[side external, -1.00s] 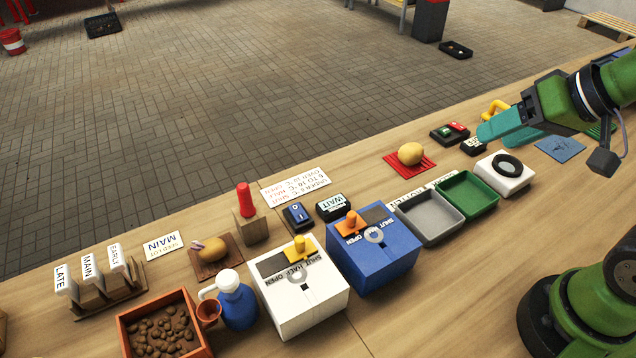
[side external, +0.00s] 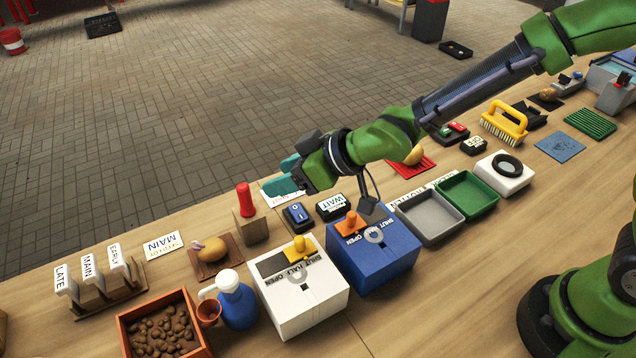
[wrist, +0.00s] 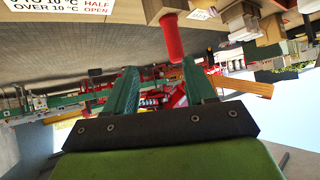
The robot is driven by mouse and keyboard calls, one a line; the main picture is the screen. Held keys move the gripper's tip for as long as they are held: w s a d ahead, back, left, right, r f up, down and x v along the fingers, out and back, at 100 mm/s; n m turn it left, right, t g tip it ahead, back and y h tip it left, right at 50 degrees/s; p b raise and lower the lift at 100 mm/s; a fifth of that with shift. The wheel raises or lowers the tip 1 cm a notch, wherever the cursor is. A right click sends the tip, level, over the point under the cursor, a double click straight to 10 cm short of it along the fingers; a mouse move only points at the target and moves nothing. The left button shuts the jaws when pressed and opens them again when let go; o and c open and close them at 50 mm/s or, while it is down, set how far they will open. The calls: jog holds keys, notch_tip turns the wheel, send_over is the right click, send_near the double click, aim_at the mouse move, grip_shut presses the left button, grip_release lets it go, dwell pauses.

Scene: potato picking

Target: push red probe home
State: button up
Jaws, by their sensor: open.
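The red probe (side external: 244,199) stands upright in a wooden block (side external: 250,226) on the table, left of my gripper in the side view. In the wrist view the red probe (wrist: 172,38) hangs from its wooden block (wrist: 163,8) at the top, just beyond the fingertips and nearer the right finger. My gripper (side external: 281,186) is open and empty, with teal fingers, a little to the right of the probe and apart from it. Its fingers also show spread in the wrist view (wrist: 158,72). How far the probe is sunk in the block is hard to tell.
A printed temperature card (wrist: 60,8) lies partly under my gripper's line of sight. A white box (side external: 318,310) and a blue box (side external: 385,262) with sliders stand in front. A potato (side external: 212,249) on a board sits left of the block. A blue switch (side external: 297,216) is nearby.

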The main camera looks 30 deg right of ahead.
aim_at(242, 186)
jog(key=w+a+r+n+t+y, duration=0.2)
jog(key=a+r+y, duration=0.1)
jog(key=a+r, duration=0.15)
notch_tip(242, 186, down, 7)
jog(key=shift+r, duration=0.1)
jog(key=x, duration=0.2)
jog(key=shift+w+a, duration=0.4)
jog(key=shift+w, duration=0.05)
grip_shut()
